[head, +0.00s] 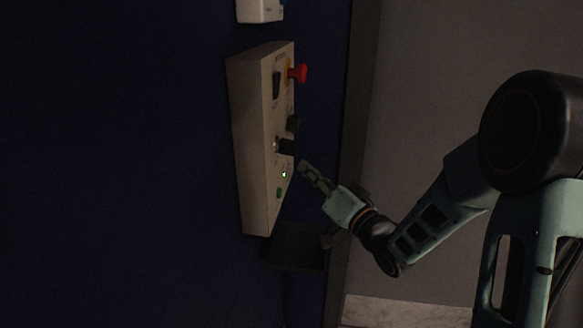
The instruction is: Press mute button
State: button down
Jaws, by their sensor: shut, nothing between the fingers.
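A beige control box (250,150) is mounted on the dark blue wall, seen at a steep angle. Its face carries a red mushroom button (298,73) on a yellow base at the top, a black switch (276,85), a dark knob (293,123) and a black protruding part (286,146). Lower down are a lit green light (284,174) and a green button (279,192). The labels are too small to read, so I cannot tell which control is mute. My gripper (304,166) is shut and empty, just right of the lower face, pointing at it. I cannot tell whether it touches.
A second pale box (260,10) is on the wall above. A dark box-like shape (298,246) sits below the control box. A dark vertical edge (354,130) separates the blue wall from a grey wall (430,80) at right.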

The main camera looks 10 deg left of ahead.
jog(key=shift+a, duration=0.1)
jog(key=shift+a, duration=0.35)
jog(key=shift+a+b, duration=0.3)
jog(key=shift+a, duration=0.1)
dwell(0.7)
jog(key=shift+d, duration=0.8)
jog(key=shift+d, duration=0.1)
jog(key=d, duration=0.5)
jog(key=shift+s, duration=0.1)
jog(key=shift+a, duration=0.1)
dwell(0.4)
